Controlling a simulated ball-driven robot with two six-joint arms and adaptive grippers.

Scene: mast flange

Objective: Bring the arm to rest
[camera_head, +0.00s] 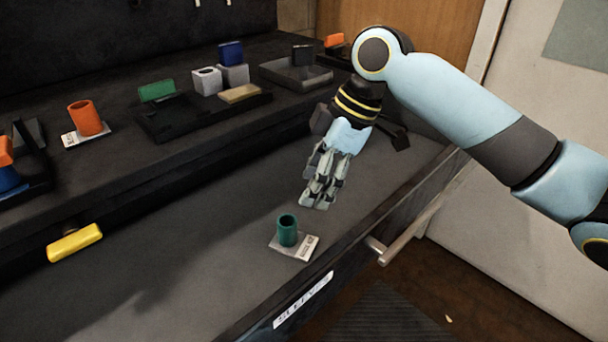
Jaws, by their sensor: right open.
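My right arm comes in from the right of the head view. Its gripper (319,203) points down over the lower grey surface, open and with nothing seen between the fingers. A dark green sleeve (288,231) stands upright on a small white labelled card (309,244), just below and to the left of the fingertips. The gripper appears apart from it. My left gripper is not in view.
An upper shelf holds an orange sleeve (85,118) on a card, a black tray (172,120), grey blocks (207,81) and a dark bin (295,76). A yellow handle (75,243) juts from the shelf front. A metal drawer handle (400,239) sticks out at right. The lower surface's left is clear.

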